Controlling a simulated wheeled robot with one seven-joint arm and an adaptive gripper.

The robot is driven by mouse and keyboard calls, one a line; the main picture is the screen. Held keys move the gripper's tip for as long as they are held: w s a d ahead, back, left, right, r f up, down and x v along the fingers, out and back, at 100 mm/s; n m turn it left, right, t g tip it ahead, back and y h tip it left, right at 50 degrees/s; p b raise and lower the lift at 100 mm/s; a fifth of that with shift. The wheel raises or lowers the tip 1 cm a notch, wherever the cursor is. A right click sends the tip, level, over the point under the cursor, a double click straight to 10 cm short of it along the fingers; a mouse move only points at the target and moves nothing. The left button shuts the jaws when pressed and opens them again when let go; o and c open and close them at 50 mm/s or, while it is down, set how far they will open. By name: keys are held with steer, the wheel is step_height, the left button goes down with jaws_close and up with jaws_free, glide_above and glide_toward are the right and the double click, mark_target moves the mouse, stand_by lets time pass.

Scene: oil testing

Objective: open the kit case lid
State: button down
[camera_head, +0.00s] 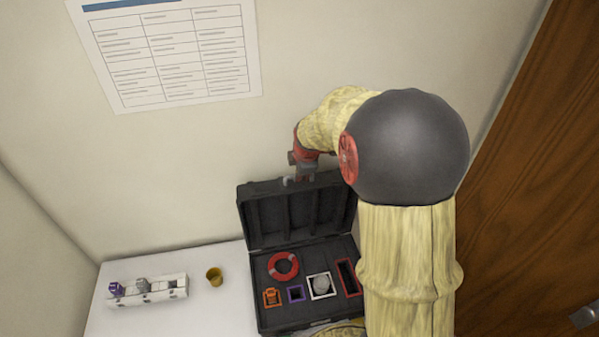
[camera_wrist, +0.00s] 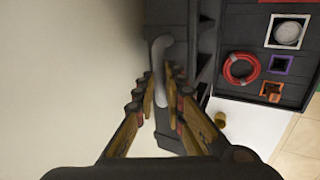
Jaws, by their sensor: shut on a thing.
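The black kit case (camera_head: 262,318) stands on the white table. Its lid (camera_head: 290,212) is raised, standing up behind the base near the wall, so the inside shows. My gripper (camera_head: 299,179) is at the lid's top edge. In the wrist view my gripper (camera_wrist: 163,85) has its two fingers on either side of a grey handle (camera_wrist: 160,52) on the lid and is shut on it. The lid also shows in the wrist view (camera_wrist: 207,20). My arm hides the right end of the case.
The case base holds a red ring (camera_head: 283,266), an orange item (camera_head: 272,297), a purple-framed slot (camera_head: 296,293), a white-framed round piece (camera_head: 320,285) and a red-framed slot (camera_head: 347,278). A yellow cup (camera_head: 214,276) and a white rack (camera_head: 148,290) stand left on the table (camera_head: 225,310).

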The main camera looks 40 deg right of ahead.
steer(key=shift+s+f, duration=0.1)
steer(key=shift+f, duration=0.1)
steer(key=c, duration=1.9)
jaws_free()
steer(key=shift+o, duration=0.3)
steer(key=shift+r, duration=0.2)
steer(key=shift+s+a+r, duration=0.1)
steer(key=shift+r, duration=0.3)
steer(key=v, duration=1.1)
steer(key=shift+s+f, duration=0.1)
